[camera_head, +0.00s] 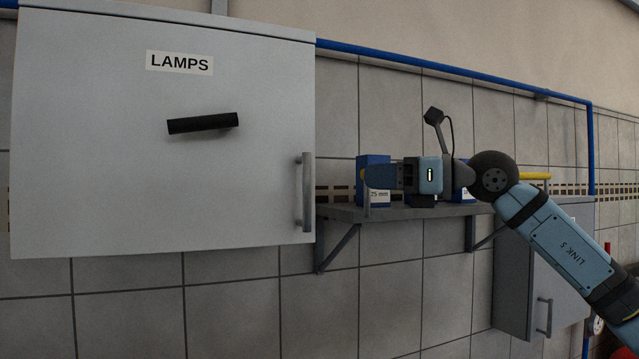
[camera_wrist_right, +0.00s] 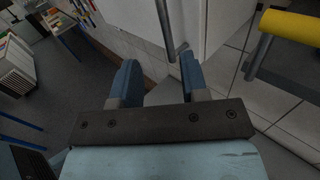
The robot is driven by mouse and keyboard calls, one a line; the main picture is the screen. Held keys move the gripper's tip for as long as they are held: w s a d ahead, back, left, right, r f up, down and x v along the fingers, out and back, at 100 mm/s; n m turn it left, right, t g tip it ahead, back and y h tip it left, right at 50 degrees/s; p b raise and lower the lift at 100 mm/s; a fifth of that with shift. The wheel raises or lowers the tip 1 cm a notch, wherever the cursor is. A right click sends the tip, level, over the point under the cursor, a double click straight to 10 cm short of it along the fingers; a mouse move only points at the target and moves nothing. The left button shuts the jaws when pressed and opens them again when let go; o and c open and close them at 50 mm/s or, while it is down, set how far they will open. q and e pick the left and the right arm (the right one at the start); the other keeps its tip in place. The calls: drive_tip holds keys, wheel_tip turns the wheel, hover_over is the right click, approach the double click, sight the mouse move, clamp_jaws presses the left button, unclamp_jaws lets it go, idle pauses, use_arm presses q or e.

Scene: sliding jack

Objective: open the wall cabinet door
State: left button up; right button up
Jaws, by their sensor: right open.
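The grey wall cabinet (camera_head: 100,190), labelled LAMPS, fills the left of the head view. Its front door looks shut. A vertical grey bar handle (camera_head: 306,192) sits near the door's right edge. A bar handle (camera_wrist_right: 165,25) also shows in the wrist view, beyond the fingertips on a pale panel. A black, nearly horizontal bar (camera_head: 203,123) is on the door below the label. My right gripper (camera_head: 372,177) points left, to the right of the handle and apart from it. In the wrist view its fingers (camera_wrist_right: 160,75) are spread with nothing between them. My left gripper is not in view.
A wall shelf (camera_head: 345,213) right of the cabinet holds blue boxes (camera_head: 373,162), partly hidden behind my right gripper. A blue pipe (camera_head: 450,69) runs above. A lower grey cabinet (camera_head: 540,285) stands at the right. A yellow cylinder (camera_wrist_right: 291,26) shows in the wrist view.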

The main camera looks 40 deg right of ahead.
sight(307, 172)
drive_tip(key=p+x, duration=0.2)
drive_tip(key=x, duration=0.2)
drive_tip(key=r+p+x, duration=0.1)
drive_tip(key=p+x, duration=0.1)
drive_tip(key=x, duration=0.2)
drive_tip(key=p+x, duration=0.2)
drive_tip(key=x, duration=0.2)
drive_tip(key=shift+w+d+r, duration=0.1)
drive_tip(key=shift+d+r, duration=0.1)
drive_tip(key=shift+w+a+f+p, duration=0.1)
drive_tip(key=shift+w+a+p, duration=0.25)
drive_tip(key=shift+w, duration=0.15)
drive_tip(key=shift+h, duration=0.3)
clamp_jaws()
